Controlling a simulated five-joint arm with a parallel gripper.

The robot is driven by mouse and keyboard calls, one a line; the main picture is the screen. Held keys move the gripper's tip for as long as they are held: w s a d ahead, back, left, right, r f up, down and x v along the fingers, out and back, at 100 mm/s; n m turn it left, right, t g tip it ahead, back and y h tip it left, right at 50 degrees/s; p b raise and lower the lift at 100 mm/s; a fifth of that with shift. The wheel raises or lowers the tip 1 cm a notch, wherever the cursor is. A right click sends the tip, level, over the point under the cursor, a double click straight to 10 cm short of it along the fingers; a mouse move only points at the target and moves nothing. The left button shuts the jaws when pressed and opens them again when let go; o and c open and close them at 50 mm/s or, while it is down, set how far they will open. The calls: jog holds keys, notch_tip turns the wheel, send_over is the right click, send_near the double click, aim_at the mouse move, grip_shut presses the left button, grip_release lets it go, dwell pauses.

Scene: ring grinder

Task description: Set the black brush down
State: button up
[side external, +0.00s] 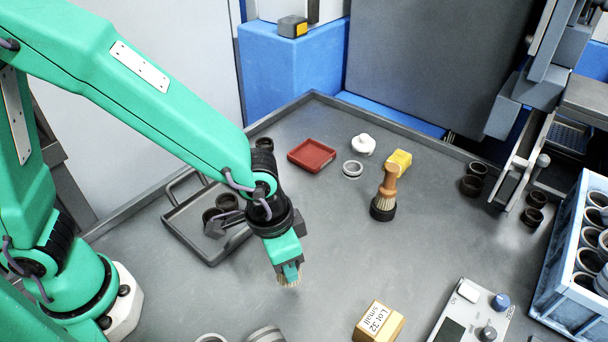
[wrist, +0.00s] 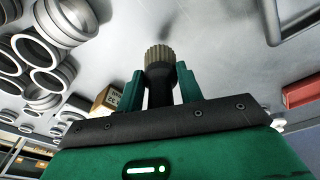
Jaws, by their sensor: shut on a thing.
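My gripper (side external: 290,271) is shut on the black brush (side external: 288,281), with the pale bristles pointing down over the open table. In the side external view the fingers hide most of its handle. In the wrist view the brush (wrist: 159,57) stands out between the two green fingers of my gripper (wrist: 160,84), its dark handle gripped and its tan bristle end facing away. A small shadow lies on the table beyond the bristles. I cannot tell how far the bristle tips are above the table.
A Lot 32 box (side external: 378,323) lies front right of the brush, and metal rings (side external: 265,335) at the front edge. A grey tray (side external: 208,250) with dark rings is behind left. A wooden-handled brush (side external: 389,185) stands in a black ring; a red tray (side external: 312,155) is farther back.

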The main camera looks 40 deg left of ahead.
jog(key=shift+w+f, duration=0.1)
jog(key=shift+w, duration=0.05)
jog(key=shift+f, duration=2)
jog(key=shift+f, duration=0.1)
jog(key=o, duration=1)
notch_tip(320, 180, up, 12)
jog(key=s+a, duration=0.1)
jog(key=shift+s, duration=0.15)
jog(key=shift+a, duration=0.1)
